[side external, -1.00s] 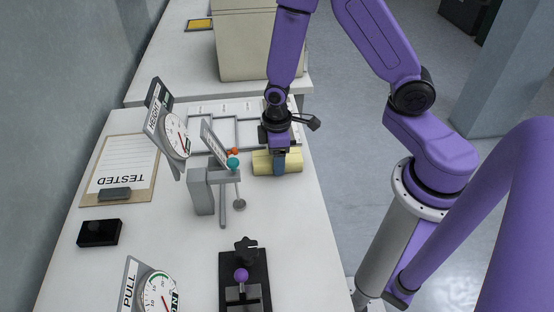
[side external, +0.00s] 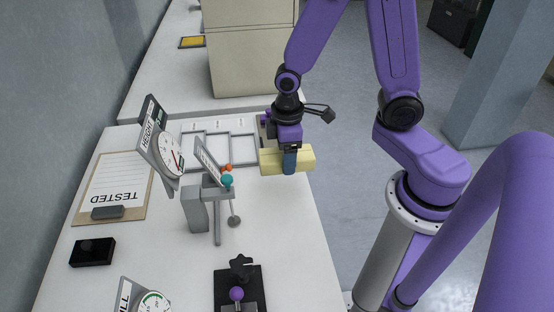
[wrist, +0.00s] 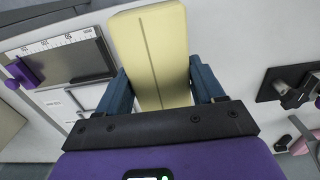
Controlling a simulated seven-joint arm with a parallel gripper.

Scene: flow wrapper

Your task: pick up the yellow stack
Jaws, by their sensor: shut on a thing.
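The yellow stack (side external: 302,160) is a pale yellow block held between the blue fingers of my gripper (side external: 289,162). In the side view it hangs near the right edge of the white table and seems to be above the surface. In the wrist view the yellow stack (wrist: 152,50) points away between the two blue fingers of my gripper (wrist: 158,88), with a thin seam line along its face. My gripper is shut on it, one finger on each side.
A grey frame tray (side external: 218,150) lies behind and left of the stack. A grey stand (side external: 196,208) with a teal knob, a tall height gauge (side external: 165,150) and a black clamp fixture (side external: 240,288) stand on the table. A clipboard (side external: 112,185) and black box (side external: 92,252) are at left.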

